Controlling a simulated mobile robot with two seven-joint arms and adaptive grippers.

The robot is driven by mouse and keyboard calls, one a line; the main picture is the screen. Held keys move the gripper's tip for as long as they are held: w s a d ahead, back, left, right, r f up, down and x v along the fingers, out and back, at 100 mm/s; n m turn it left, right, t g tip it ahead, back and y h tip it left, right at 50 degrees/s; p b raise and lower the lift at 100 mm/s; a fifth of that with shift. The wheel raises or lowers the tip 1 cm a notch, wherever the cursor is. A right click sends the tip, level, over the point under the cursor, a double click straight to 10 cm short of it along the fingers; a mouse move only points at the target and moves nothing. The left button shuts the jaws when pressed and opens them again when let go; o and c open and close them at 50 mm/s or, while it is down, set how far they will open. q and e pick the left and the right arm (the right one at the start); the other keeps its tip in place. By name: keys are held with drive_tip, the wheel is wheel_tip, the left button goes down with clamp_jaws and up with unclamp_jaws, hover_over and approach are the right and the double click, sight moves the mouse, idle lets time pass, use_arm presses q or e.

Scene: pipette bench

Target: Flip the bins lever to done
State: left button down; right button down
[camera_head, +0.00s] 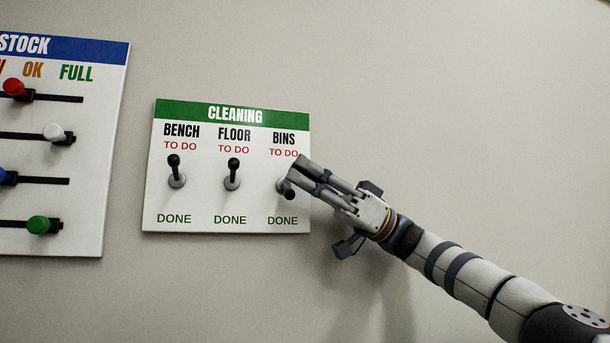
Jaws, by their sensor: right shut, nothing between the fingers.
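The white cleaning panel (204,205) with a green header hangs on the wall and carries three levers. The bins lever (290,195) is the right one. Its dark knob shows low, below its round base, on the side of the DONE label. My right gripper (296,171) is shut and empty. Its fingertips lie over the upper part of the bins lever's base and hide some of it. I cannot tell whether they touch the lever. My left gripper is not in view.
The bench lever (174,169) and floor lever (233,172) both point up to TO DO. A stock panel (85,150) with colored sliders hangs at the left. The wall right of the cleaning panel is bare.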

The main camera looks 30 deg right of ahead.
drive_tip(key=v, duration=0.7)
drive_tip(key=shift+d, duration=0.25)
drive_tip(key=shift+f, duration=0.2)
